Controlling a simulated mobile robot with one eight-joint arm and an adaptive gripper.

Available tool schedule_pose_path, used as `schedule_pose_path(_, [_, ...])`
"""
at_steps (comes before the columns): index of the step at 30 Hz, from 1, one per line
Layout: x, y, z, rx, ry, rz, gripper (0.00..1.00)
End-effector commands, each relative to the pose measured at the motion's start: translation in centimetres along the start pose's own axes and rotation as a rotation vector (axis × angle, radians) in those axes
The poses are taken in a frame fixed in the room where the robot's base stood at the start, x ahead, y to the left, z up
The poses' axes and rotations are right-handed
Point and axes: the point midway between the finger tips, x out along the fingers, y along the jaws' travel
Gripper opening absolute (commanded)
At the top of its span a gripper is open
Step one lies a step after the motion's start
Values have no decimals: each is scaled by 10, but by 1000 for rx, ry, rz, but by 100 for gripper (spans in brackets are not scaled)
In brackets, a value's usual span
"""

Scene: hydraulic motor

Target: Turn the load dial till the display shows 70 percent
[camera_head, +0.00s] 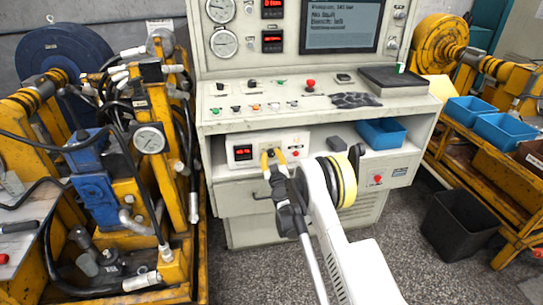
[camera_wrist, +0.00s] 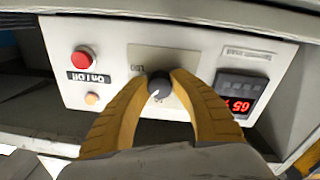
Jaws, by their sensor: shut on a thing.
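The load dial (camera_wrist: 158,88) is a small dark round knob on a white panel. My gripper (camera_wrist: 160,80) has its two yellow fingers closed around the dial from both sides. In the head view, my gripper (camera_head: 270,157) is at the front of the small control box (camera_head: 297,143), and its fingers hide the dial. The red digital display (camera_wrist: 238,104) sits right of the dial in the wrist view. It is seen upside down and seems to read about 65 percent. The same display (camera_head: 243,153) is lit in the head view, too small to read.
A red button (camera_wrist: 84,60) and an orange lamp (camera_wrist: 92,98) sit on the same panel, left of the dial in the wrist view. A blue tray (camera_head: 382,133) stands right of the box. The larger console (camera_head: 300,105) rises behind.

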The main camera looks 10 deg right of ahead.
Motion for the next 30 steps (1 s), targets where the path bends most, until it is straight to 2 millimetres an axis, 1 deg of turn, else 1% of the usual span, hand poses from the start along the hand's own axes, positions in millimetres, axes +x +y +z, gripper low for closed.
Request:
schedule_pose_path(9, [0, 0, 0, 122, -6, 0, 0])
schedule_pose_path(25, [0, 0, 0, 145, -7, 0, 0])
schedule_pose_path(26, [0, 0, 0, 145, -7, 0, 30])
schedule_pose_path(27, [0, 0, 0, 145, -7, 0, 42])
schedule_pose_path(28, [0, 0, 0, 145, -7, 0, 51])
schedule_pose_path(30, [0, -1, 0, 145, -7, 0, 51])
